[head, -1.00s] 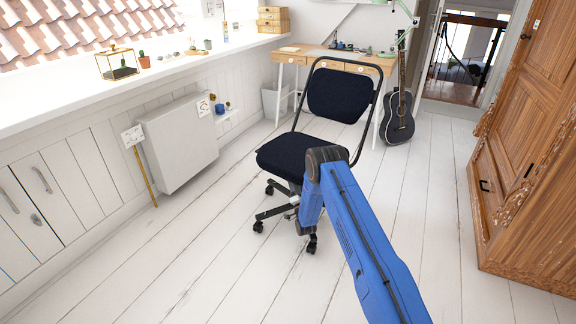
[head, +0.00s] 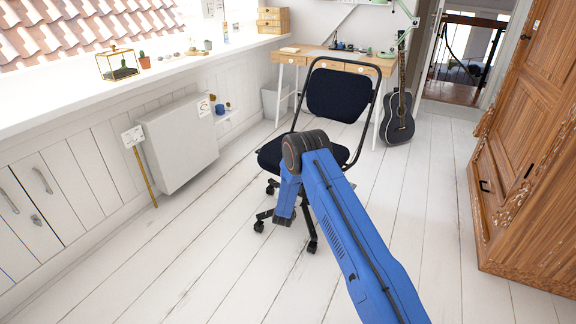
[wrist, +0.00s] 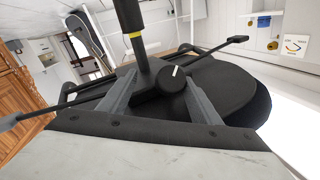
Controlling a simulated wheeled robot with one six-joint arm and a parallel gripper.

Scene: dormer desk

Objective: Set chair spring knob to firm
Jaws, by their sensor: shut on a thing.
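The dark office chair (head: 335,95) stands on the floor in front of the desk, with my arm covering part of its seat. In the wrist view the chair's underside (wrist: 238,92) shows, with a round black knob (wrist: 171,79) that has a white pointer mark. The mark points up and slightly right in that picture. My gripper (wrist: 158,80) has its two grey fingers on either side of the knob and is shut on it. In the head view my gripper is hidden behind my arm and the chair.
Black levers stick out on both sides under the seat, one with a paddle end (wrist: 237,40). A dial card (head: 203,106) is on the wall beside a small shelf with a blue cup (head: 220,109). A guitar (head: 398,115) and a wooden wardrobe (head: 530,150) stand right; the floor between is clear.

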